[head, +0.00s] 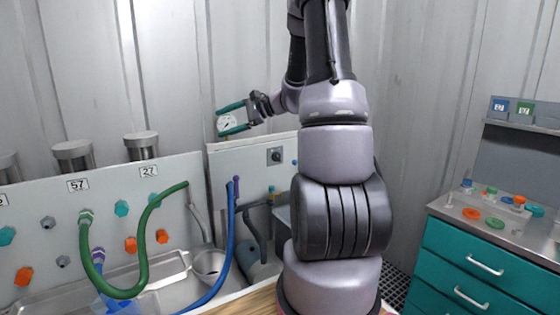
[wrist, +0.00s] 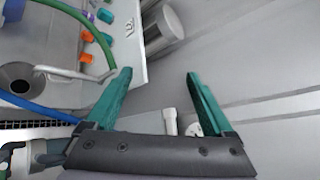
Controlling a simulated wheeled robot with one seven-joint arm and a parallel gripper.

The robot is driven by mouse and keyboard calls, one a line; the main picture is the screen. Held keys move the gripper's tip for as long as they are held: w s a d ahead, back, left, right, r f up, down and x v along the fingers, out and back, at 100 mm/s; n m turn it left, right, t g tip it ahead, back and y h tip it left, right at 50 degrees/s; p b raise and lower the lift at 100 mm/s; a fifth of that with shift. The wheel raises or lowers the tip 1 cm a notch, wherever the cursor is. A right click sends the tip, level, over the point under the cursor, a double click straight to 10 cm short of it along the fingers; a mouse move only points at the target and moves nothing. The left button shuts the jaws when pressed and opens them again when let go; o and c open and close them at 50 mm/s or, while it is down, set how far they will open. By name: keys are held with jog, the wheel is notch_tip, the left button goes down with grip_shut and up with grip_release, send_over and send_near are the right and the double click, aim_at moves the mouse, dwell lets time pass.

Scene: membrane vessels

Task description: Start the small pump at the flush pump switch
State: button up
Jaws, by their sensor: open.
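A small grey switch with a dark knob (head: 275,156) is mounted on the white panel right of the numbered panel, in the head view. It looks like the flush pump switch; no label on it is readable. My gripper (head: 230,118) is open and empty, its teal fingers pointing left, above and left of the switch. The wrist view shows both fingers (wrist: 158,75) spread apart with nothing between them; I cannot make out the switch there. A grey-blue rounded body (head: 262,272), perhaps the small pump, sits low below the panel, partly hidden by the blue hose and my arm.
The green hose (head: 140,270) and blue hose (head: 229,240) arch before the panels. Metal vessels (head: 141,146) rise behind the panel marked 27 and 57. A teal drawer cabinet (head: 485,260) stands at right.

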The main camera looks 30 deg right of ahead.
jog(key=w+d+f+m+t+h, duration=0.1)
jog(key=w+d+f+m+t, duration=0.25)
jog(key=d, duration=0.35)
jog(key=w+d+f+m+t+h, duration=0.1)
jog(key=w+d+f+m+t, duration=0.1)
jog(key=w+d+f+m, duration=0.25)
jog(key=m+t+h, duration=0.4)
jog(key=m+h, duration=0.2)
jog(key=h, duration=0.2)
send_near(279, 158)
jog(key=shift+m+h, duration=0.3)
jog(key=shift+h, duration=0.1)
jog(key=w, duration=0.9)
jog(key=shift+a+f, duration=0.15)
jog(key=shift+a, duration=0.25)
jog(key=shift+c, duration=0.4)
jog(key=c, duration=1.3)
